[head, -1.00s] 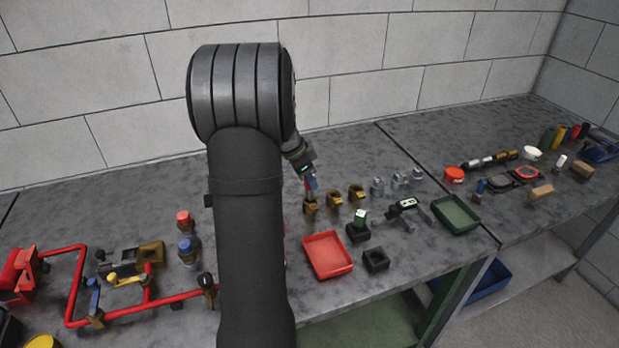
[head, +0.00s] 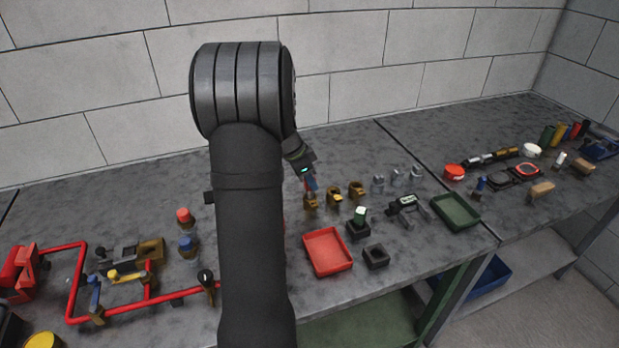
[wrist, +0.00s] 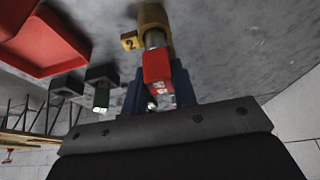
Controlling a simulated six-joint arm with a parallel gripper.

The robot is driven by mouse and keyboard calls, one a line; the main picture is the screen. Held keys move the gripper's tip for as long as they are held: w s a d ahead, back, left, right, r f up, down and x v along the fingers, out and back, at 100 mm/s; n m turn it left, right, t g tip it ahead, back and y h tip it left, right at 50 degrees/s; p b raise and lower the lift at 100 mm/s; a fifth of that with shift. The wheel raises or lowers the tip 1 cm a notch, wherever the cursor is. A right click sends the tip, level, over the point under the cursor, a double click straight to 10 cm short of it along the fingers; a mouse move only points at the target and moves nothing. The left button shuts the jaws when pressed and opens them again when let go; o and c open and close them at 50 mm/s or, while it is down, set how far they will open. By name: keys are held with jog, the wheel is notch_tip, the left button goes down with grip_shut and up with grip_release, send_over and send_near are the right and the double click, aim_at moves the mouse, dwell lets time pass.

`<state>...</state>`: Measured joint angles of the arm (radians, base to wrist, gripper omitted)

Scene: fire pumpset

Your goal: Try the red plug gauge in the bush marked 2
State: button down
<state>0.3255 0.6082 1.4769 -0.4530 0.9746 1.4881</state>
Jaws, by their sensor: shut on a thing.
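The red plug gauge (wrist: 156,68) is between my gripper's blue fingers (wrist: 157,88) in the wrist view, with its red handle towards me. Its grey metal end meets the mouth of a brass bush (wrist: 152,18), roughly in line with it; how deep it sits I cannot tell. The bush has a small yellow tag on one side. In the head view my gripper (head: 311,186) is right above the leftmost (head: 310,202) of three brass bushes. The other two (head: 334,197) (head: 356,191) stand to its right.
A red tray (head: 347,266) lies in front of the bushes. Two black blocks (head: 376,257) (head: 358,231) stand beside it, one holding a green-and-white piece (head: 360,213). Several grey metal fittings (head: 397,178) are to the right. A green tray (head: 475,223) is farther right.

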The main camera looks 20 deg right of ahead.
jog(key=shift+f, duration=1.3)
dwell(0.5)
jog(key=shift+r, duration=0.2)
dwell(1.2)
jog(key=shift+r, duration=3)
jog(key=shift+r, duration=0.1)
